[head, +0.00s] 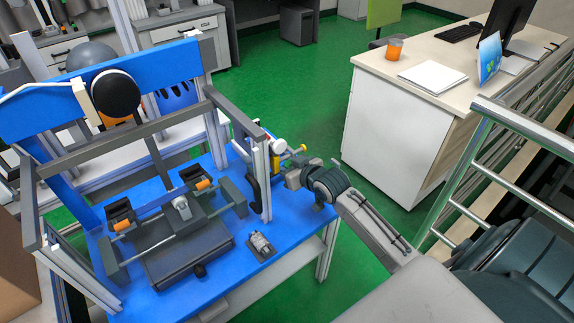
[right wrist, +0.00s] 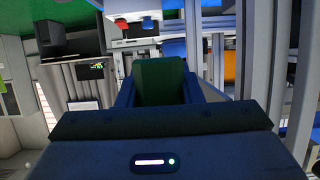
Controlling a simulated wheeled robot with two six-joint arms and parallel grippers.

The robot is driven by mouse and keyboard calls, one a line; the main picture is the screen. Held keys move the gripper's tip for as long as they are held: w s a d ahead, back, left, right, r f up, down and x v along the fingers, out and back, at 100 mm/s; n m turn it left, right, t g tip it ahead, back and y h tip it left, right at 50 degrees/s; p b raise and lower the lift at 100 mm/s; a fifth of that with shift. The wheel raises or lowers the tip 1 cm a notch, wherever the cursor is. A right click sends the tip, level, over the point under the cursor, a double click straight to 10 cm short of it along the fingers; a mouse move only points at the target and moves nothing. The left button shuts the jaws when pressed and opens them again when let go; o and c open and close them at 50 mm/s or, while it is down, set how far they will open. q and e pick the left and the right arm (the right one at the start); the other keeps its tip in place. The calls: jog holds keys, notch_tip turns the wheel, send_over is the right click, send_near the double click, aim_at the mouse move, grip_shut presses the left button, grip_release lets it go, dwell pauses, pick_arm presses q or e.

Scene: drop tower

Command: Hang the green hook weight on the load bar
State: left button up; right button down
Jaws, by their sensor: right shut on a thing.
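My right gripper (head: 284,171) reaches in from the right, beside the right post of the drop tower in the head view. In the right wrist view, the gripper (right wrist: 160,92) is shut on the dark green weight (right wrist: 160,76), which sits between its two blue fingers. The weight's hook cannot be made out, and the weight is not clearly visible in the head view. Grey bars (head: 128,133) cross the tower frame; I cannot tell for certain which is the load bar. My left gripper is not in view.
The tower stands on a blue table (head: 290,222) with upright posts (head: 259,180) close to my right gripper. A small grey device (head: 261,245) lies on the table. A white-sided desk (head: 395,130) stands at right, with open green floor (head: 290,85) between.

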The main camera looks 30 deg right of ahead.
jog(key=c, duration=0.9)
grip_release()
jog(key=shift+r, duration=0.1)
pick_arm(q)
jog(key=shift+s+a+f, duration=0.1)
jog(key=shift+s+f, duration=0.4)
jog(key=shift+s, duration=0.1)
pick_arm(e)
jog(key=v, duration=1)
jog(key=shift+s, duration=0.4)
